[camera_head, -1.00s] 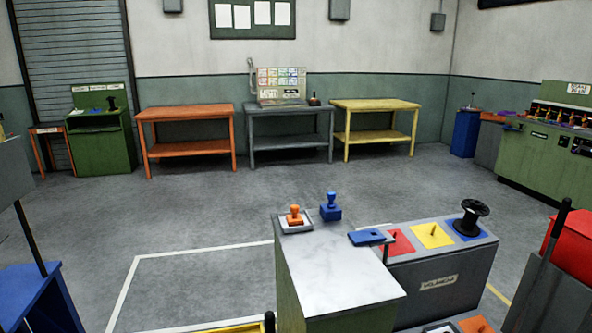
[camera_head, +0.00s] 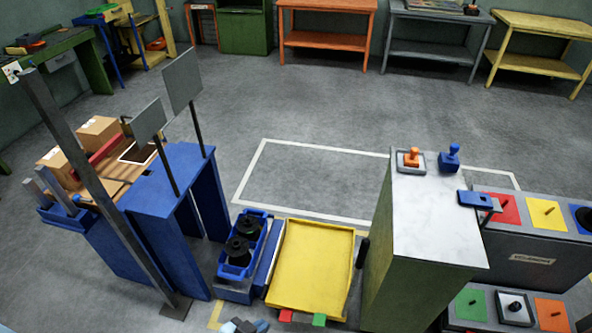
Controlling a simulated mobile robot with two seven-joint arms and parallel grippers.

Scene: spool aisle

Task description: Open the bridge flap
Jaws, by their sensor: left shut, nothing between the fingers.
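A yellow panel with a raised rim (camera_head: 312,268) lies between the blue stand and the marble-topped counter. It looks like the bridge flap, but I cannot be sure. It appears flat or slightly sloped; its hinge is not clear. A black upright handle (camera_head: 362,252) stands at its right edge, beside the counter. My left gripper (camera_head: 245,325) shows only in part at the bottom edge, left of and nearer than the yellow panel. It is shut, empty and apart from the panel. My right gripper is not in view.
The marble-topped counter (camera_head: 425,215) carries an orange and a blue stamp. A blue bin (camera_head: 243,250) with black spools sits left of the yellow panel. A blue stand (camera_head: 180,190) with a leaning post is further left. Open floor lies behind.

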